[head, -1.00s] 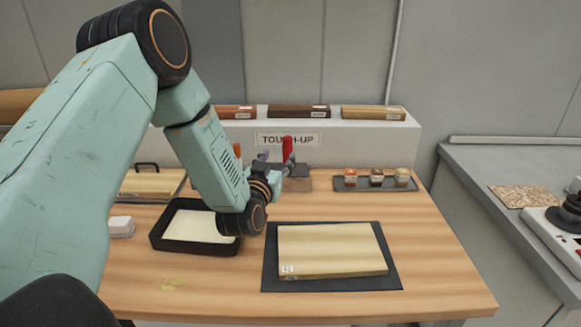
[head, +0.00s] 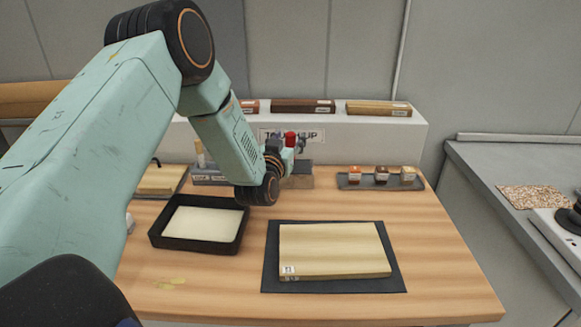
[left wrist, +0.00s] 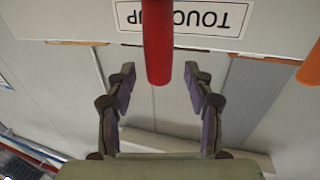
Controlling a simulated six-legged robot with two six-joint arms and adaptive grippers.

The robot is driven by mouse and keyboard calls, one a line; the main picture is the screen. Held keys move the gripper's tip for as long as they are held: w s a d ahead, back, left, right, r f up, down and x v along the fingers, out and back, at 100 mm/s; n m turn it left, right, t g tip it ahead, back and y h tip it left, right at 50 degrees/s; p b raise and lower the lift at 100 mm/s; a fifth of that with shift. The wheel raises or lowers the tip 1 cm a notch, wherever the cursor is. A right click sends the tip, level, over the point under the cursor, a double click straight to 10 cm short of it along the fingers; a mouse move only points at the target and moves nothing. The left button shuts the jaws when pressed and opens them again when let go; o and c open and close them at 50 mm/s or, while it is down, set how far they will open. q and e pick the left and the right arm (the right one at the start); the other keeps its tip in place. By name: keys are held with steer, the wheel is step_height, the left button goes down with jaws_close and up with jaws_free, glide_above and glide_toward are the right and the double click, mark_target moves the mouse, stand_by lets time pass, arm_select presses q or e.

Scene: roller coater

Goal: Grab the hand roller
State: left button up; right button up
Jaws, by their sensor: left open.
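A red upright handle (head: 291,138) stands at the tool holder (head: 299,178) at the back of the table. It may be the hand roller's handle; I cannot see a roller head. My left gripper (head: 288,143) is at the handle's height. In the left wrist view, the red handle (left wrist: 157,38) reaches in between the open fingers of the left gripper (left wrist: 160,74), with space on both sides. My right gripper is out of view.
An orange handle (left wrist: 311,66) stands to one side in the left wrist view. A black tray (head: 174,243) and a board (head: 335,249) on a dark mat (head: 391,280) lie in front. Small jars (head: 381,174) stand at right. A white ledge (head: 380,132) is behind.

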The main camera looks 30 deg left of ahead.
arm_select(q)
steer(key=shift+x, duration=0.9)
steer(key=shift+d, duration=0.1)
steer(key=shift+s, duration=0.1)
steer(key=shift+c, duration=0.7)
steer(key=shift+f, duration=0.1)
steer(key=c, duration=0.5)
jaws_close()
